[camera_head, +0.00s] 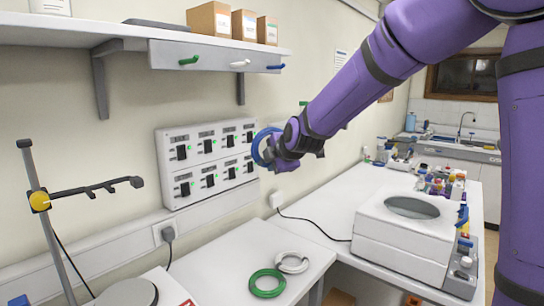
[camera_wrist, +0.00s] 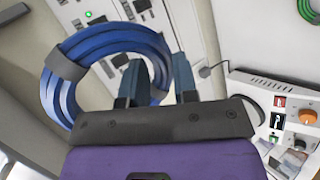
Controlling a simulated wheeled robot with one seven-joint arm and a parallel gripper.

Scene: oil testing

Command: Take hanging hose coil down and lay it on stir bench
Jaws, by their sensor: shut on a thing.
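My gripper (camera_head: 286,150) is shut on a blue hose coil (camera_head: 261,147) and holds it in the air in front of the wall panel. In the wrist view the blue coil (camera_wrist: 108,45) has a grey band around its left side, and its lower right part lies at the fingers of my gripper (camera_wrist: 160,85). Below, a green coil (camera_head: 267,283) and a white coil (camera_head: 292,262) lie on the white bench (camera_head: 225,265). The pegs on the shelf rail are green (camera_head: 189,60), white (camera_head: 240,63) and blue (camera_head: 276,67); no coil hangs on them.
A control panel with several switches (camera_head: 207,158) is on the wall behind the coil. A clamp stand (camera_head: 45,215) rises at the left. A white lab machine (camera_head: 405,235) stands on the right bench, with several bottles behind it. Bench room is free left of the green coil.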

